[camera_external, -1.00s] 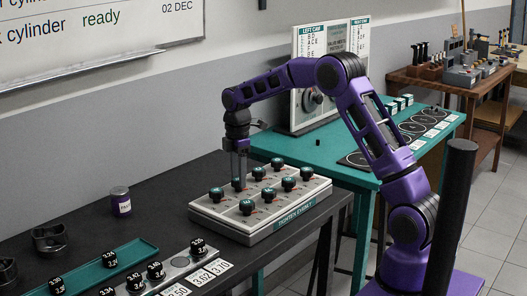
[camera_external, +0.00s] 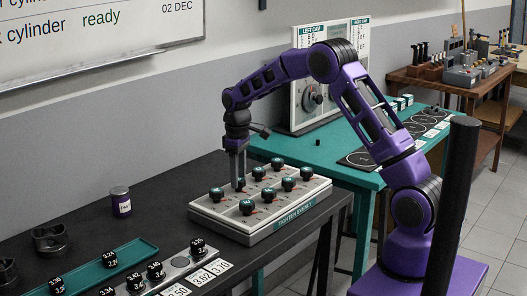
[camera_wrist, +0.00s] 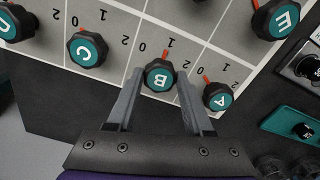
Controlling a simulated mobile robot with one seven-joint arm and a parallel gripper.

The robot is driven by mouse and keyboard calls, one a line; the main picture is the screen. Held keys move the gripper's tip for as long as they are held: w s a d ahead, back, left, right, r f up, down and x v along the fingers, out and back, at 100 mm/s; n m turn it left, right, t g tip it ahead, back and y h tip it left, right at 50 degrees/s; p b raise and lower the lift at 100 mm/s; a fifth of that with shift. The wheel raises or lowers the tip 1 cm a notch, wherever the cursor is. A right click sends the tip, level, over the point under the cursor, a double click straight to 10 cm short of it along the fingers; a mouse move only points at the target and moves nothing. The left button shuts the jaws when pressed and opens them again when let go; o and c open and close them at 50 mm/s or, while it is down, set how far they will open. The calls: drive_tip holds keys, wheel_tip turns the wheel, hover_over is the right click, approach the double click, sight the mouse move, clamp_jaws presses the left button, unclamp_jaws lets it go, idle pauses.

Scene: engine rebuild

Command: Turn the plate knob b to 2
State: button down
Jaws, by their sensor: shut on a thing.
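The plate knob b (camera_wrist: 159,76) is a dark round knob with a teal cap marked B, in the wrist view. My gripper (camera_wrist: 158,84) has a finger on each side of it and is shut on it. Its red pointer shows above the knob and points up, slightly right, nearer the 1 than the 0. In the external view my gripper (camera_external: 238,184) reaches straight down onto a back-row knob of the grey plate (camera_external: 235,228); the fingers largely hide that knob.
Knob A (camera_wrist: 218,96) stands close to the right of the fingers and knob C (camera_wrist: 87,49) to the left. Knob E (camera_wrist: 276,18) is farther up right. A purple-labelled can (camera_external: 120,202) and a teal tray (camera_external: 108,262) sit left on the black bench.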

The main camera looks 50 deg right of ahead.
drive_tip(key=m+p, duration=0.1)
drive_tip(key=m, duration=0.5)
drive_tip(key=shift+m, duration=0.3)
drive_tip(key=m, duration=0.6)
drive_tip(key=shift+p, duration=0.4)
drive_tip(key=shift+m, duration=0.3)
drive_tip(key=shift+c, duration=1.5)
unclamp_jaws()
wheel_tip(320, 180, up, 18)
drive_tip(key=shift+f, duration=0.25)
